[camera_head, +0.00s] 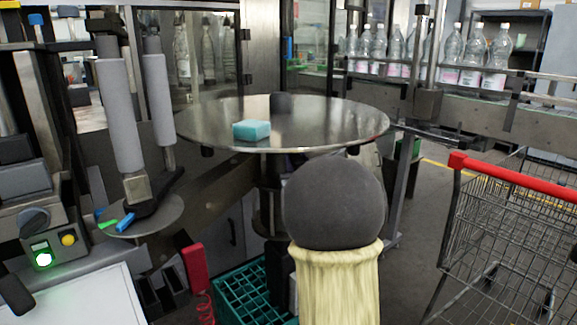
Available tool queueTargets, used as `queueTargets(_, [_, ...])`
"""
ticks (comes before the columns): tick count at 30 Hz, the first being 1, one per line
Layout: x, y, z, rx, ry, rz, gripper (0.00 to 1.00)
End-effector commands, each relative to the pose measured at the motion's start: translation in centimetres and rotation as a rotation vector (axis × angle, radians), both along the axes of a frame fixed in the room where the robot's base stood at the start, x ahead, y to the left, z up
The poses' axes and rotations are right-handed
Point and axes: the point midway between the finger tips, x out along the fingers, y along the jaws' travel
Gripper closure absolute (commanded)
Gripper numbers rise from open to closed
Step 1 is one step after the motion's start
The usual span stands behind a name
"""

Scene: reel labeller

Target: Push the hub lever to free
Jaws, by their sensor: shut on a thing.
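At the left, a grey round reel plate (160,217) sits low beneath two upright grey rollers. A small blue piece (125,222) and a small green piece (105,223) lie at its left edge. A black curved part (157,200) crosses the plate near its middle, by the foot of the left roller (120,118). I cannot tell which of these is the hub lever or how it is set. My gripper is not in view.
A dark grey rounded shape (333,202) above a pale yellow fringed part (337,285) blocks the lower middle. Behind it, a round steel table (330,120) bears a teal block (251,130). A red-handled cart (510,220) stands right; a green crate (240,295) lies below.

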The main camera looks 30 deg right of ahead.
Motion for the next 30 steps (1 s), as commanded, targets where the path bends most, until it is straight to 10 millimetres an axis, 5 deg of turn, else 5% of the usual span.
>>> queueTargets(11, [-0.1,-0.1,0.3,-0.003,-0.004,-0.020,1.00])
queueTargets(12, [-0.1,-0.1,0.3,-0.003,-0.003,-0.019,0.70])
queueTargets(15, [-0.1,-0.1,0.2,-0.003,-0.002,-0.019,0.51])
queueTargets(30, [-1.3,0.1,-0.5,0.001,0.002,-0.022,0.51])
